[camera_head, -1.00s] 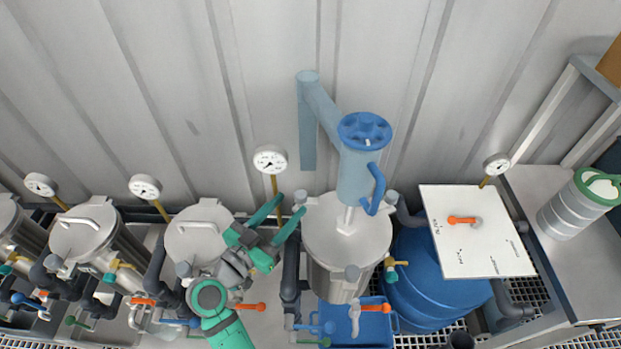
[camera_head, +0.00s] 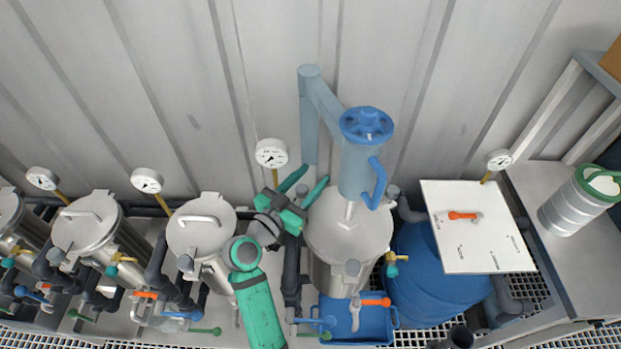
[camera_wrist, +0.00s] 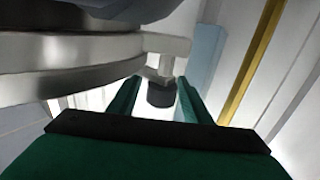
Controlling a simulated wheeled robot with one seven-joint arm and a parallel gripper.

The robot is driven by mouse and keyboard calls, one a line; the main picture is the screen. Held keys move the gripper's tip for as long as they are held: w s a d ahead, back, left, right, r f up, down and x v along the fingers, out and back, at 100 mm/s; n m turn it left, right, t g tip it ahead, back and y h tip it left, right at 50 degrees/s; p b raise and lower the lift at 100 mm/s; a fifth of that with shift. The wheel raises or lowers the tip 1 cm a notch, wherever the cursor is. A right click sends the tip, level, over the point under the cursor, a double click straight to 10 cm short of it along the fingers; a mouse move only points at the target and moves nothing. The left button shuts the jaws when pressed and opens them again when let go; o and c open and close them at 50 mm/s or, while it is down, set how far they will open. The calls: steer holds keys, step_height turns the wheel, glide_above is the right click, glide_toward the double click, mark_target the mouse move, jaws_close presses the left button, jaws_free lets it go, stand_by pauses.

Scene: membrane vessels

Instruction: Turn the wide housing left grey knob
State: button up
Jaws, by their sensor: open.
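The wide housing (camera_head: 338,232) is a large steel vessel with a flat round lid, right of centre in the head view. My gripper (camera_head: 313,177) is at the lid's left rear edge, with its two green fingers apart and pointing up and right. In the wrist view, a dark cylindrical knob end (camera_wrist: 160,94) shows between the fingers of my gripper (camera_wrist: 158,84), below a grey bracket (camera_wrist: 165,48) at the lid's rim. I cannot tell whether either finger touches it. In the head view the left knob is mostly hidden by my gripper.
A pressure gauge (camera_head: 271,153) on a yellow stem is just behind my gripper. Narrower steel housings (camera_head: 201,229) stand to the left. A blue drum (camera_head: 430,280) and white panel (camera_head: 478,228) are at right.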

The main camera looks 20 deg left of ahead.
mark_target(302, 194)
steer(key=c, duration=1.1)
steer(key=shift+o, duration=0.2)
steer(key=shift+n+y, duration=0.3)
steer(key=shift+y, duration=0.1)
steer(key=shift+a+n+t+y, duration=0.15)
steer(key=shift+a+n+y, duration=0.15)
steer(key=shift+n+y, duration=0.8)
steer(key=shift+a+n+t+y, duration=0.1)
steer(key=shift+a+n+y, duration=0.3)
steer(key=shift+y, duration=1.1)
steer(key=shift+a+n+t+y, duration=0.15)
steer(key=shift+n+y, duration=0.85)
steer(key=shift+y, duration=0.3)
steer(key=shift+a+n+y, duration=0.1)
steer(key=shift+n+y, duration=0.2)
steer(key=shift+y, duration=0.2)
steer(key=o, duration=1.1)
steer(key=shift+w, duration=0.1)
steer(key=shift+c, duration=0.2)
steer(key=shift+v, duration=5.4)
